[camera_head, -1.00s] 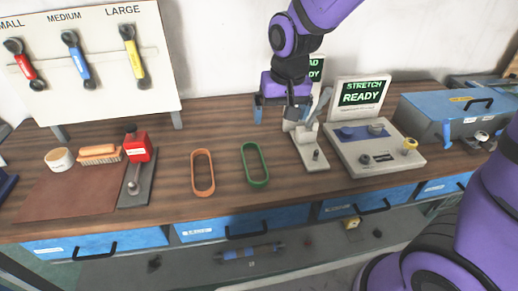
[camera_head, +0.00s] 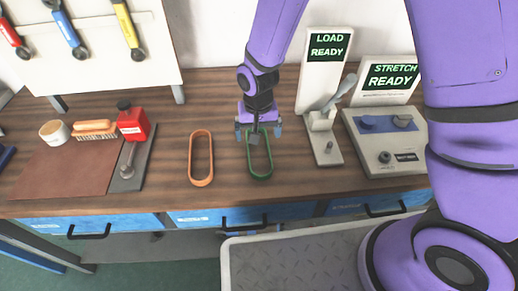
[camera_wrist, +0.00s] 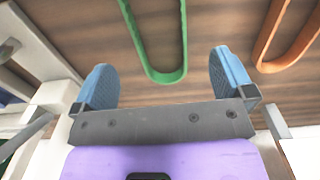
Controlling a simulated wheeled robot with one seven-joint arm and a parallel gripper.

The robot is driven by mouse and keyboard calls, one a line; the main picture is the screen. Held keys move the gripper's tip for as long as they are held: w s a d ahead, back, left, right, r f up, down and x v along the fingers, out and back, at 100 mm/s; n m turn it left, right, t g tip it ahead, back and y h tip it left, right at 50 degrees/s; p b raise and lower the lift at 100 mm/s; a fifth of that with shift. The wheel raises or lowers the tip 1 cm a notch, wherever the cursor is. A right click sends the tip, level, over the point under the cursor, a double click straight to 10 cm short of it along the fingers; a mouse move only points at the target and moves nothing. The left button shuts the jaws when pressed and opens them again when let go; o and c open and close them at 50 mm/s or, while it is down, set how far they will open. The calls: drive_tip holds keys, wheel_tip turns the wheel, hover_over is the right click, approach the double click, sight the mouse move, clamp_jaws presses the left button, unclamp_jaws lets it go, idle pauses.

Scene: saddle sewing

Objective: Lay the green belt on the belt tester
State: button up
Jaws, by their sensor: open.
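The green belt (camera_head: 261,177) is an upright oval loop lying flat on the wooden bench. My gripper (camera_head: 258,131) hangs over its far end, open and empty, and hides part of it. In the wrist view the belt's rounded end (camera_wrist: 166,77) shows between my two blue fingers (camera_wrist: 164,84), and no contact is visible. No device is labelled belt tester. A device with a "LOAD READY" screen (camera_head: 327,47) and a lever stands right of the belt. Farther right is a wider device with a "STRETCH READY" screen (camera_head: 390,75) and blue blocks on its base (camera_head: 387,145).
An orange belt (camera_head: 201,182) lies left of the green one and also shows in the wrist view (camera_wrist: 280,62). Farther left are a red bottle device (camera_head: 131,124), a brush (camera_head: 95,127) and a leather mat (camera_head: 60,173). Bare bench lies between the belts.

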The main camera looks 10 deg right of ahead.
sight(258, 153)
drive_tip(key=shift+s+f, duration=0.15)
drive_tip(key=shift+f, duration=1.45)
drive_tip(key=shift+s+f, duration=0.1)
drive_tip(key=shift+f, duration=1.5)
drive_tip(key=c, duration=1)
drive_tip(key=shift+c, duration=0.2)
drive_tip(key=shift+r, duration=0.15)
